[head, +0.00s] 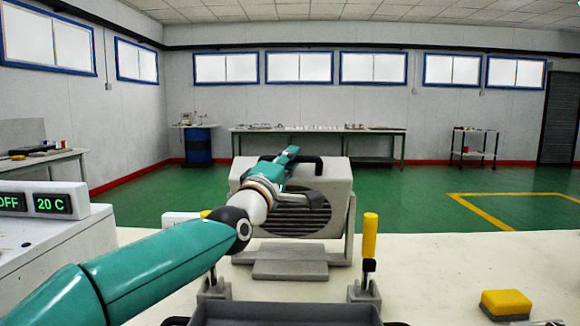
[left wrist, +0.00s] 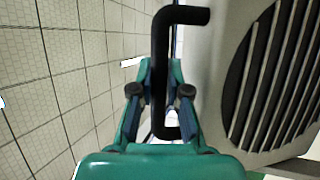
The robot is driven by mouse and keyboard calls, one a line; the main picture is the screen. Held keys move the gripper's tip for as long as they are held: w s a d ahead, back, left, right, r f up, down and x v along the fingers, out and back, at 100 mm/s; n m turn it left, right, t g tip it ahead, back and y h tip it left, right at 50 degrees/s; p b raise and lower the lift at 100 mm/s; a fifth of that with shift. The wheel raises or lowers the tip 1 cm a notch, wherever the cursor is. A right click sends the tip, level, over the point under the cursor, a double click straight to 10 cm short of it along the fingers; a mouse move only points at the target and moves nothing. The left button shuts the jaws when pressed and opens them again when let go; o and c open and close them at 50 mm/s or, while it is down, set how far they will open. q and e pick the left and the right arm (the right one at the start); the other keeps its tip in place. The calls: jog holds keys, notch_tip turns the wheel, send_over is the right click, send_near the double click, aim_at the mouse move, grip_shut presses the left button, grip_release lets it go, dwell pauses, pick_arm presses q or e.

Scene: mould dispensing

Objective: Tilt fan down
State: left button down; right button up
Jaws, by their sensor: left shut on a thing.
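The fan (head: 340,190) is a pale grey box with a dark round slatted grille, standing in a grey bracket on the table. Its grille faces me, partly hidden by my left arm. A black handle (head: 316,160) runs along its top. In the left wrist view, the handle (left wrist: 160,50) passes between the fingers of my left gripper (left wrist: 160,95), beside the fan's slatted front (left wrist: 275,75). My left gripper (head: 288,158) is shut on this handle at the fan's top. My right gripper is not in view.
A grey block (head: 290,268) lies before the fan. A yellow-handled tool (head: 369,238) stands upright right of it, and a yellow sponge (head: 506,304) lies farther right. A dark tray (head: 285,316) is at the near edge. A control box (head: 45,203) at left reads 20 C.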

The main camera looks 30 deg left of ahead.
pick_arm(q)
jog(key=shift+w+d+f, duration=0.15)
jog(key=shift+d+f, duration=0.05)
jog(key=shift+f, duration=0.25)
jog(key=c, duration=1.1)
grip_release()
jog(key=shift+c, duration=0.2)
jog(key=shift+r, duration=0.2)
jog(key=shift+a, duration=0.1)
jog(key=v, duration=1.2)
